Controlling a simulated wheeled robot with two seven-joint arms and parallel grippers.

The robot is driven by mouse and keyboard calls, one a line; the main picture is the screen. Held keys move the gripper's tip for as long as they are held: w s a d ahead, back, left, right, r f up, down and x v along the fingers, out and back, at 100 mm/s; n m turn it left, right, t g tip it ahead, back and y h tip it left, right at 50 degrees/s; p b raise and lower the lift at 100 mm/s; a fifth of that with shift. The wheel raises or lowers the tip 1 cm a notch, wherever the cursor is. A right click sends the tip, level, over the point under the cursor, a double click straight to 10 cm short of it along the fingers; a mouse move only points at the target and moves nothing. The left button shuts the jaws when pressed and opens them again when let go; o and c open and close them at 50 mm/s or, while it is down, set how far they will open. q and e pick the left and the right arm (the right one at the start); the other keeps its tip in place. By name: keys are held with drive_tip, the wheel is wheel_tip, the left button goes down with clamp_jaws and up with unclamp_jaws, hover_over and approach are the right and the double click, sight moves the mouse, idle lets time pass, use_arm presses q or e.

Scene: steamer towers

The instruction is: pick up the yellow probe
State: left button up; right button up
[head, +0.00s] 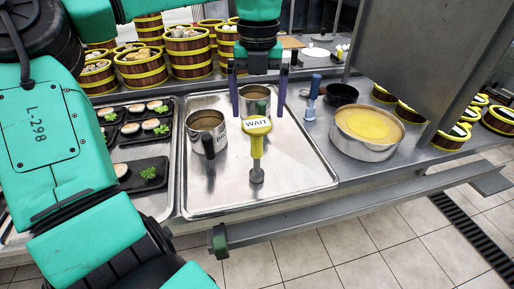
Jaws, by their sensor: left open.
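The yellow probe (257,146) has a yellow head with a white face reading "WAIT" and a grey foot at its lower end. It is on the metal tray (300,165), head toward the back; whether it stands or lies is hard to tell. My left gripper (257,115) points down with its two dark fingers apart, one on each side of the probe's head in the picture. Nothing is between the fingers that looks gripped; its height above the probe is unclear. My right gripper is not in view.
A metal cup (256,101) is behind the probe, and a dark-handled metal pot (206,127) is to its left. A blue-handled tool (314,89), a black bowl (342,94) and a pan with yellow contents (369,128) are to the right. Steamers (188,52) stand behind.

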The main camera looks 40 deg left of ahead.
sight(257, 147)
use_arm(q)
wheel_tip(257, 147, down, 12)
drive_tip(key=shift+a+r+p, duration=0.1)
drive_tip(key=shift+r+p, duration=0.15)
drive_tip(key=shift+p, duration=0.1)
drive_tip(key=shift+a+f, duration=0.1)
drive_tip(key=shift+f, duration=0.25)
drive_tip(key=c, duration=1.5)
